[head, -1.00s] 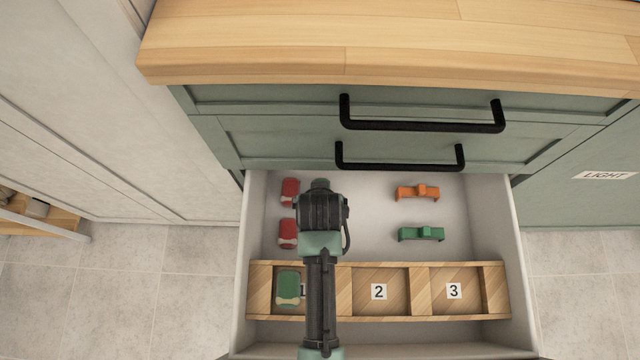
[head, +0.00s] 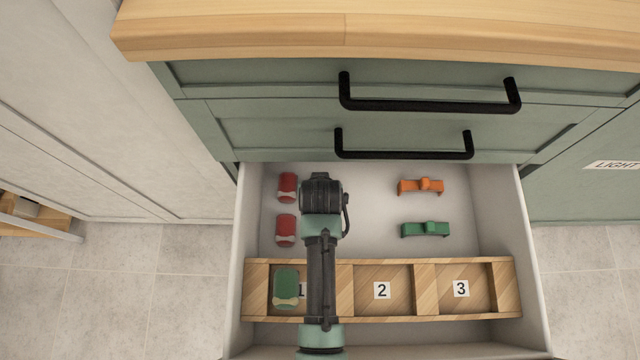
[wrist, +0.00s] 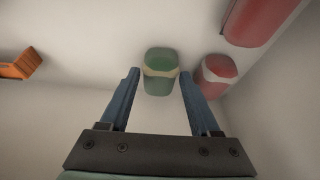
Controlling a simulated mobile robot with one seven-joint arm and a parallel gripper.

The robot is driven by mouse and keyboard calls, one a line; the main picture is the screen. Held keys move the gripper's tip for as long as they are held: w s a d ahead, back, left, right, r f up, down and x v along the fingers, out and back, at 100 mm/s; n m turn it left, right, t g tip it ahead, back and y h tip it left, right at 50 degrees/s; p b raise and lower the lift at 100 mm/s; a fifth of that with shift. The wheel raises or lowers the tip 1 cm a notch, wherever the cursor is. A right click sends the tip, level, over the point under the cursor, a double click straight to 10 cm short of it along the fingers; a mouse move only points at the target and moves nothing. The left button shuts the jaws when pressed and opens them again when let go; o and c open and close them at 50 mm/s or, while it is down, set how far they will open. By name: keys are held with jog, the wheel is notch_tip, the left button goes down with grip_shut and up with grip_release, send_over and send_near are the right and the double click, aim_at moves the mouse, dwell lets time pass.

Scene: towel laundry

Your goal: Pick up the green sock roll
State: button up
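In the wrist view a green sock roll (wrist: 161,73) with a cream band lies on the white drawer floor. My gripper (wrist: 158,74) is open, one fingertip on each side of this roll, with gaps showing; its height above the floor is hard to tell. In the head view my arm hides this roll and the fingers. Another green roll with a cream band (head: 286,287) lies in compartment 1 of the wooden divider (head: 344,290).
Two red rolls (head: 286,229) lie left of my arm in the head view; one red roll (wrist: 218,70) is close beside a finger in the wrist view. An orange bow-like piece (head: 421,186) and a green one (head: 425,229) lie to the right. Compartments 2 and 3 are empty.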

jog(key=c, duration=0.9)
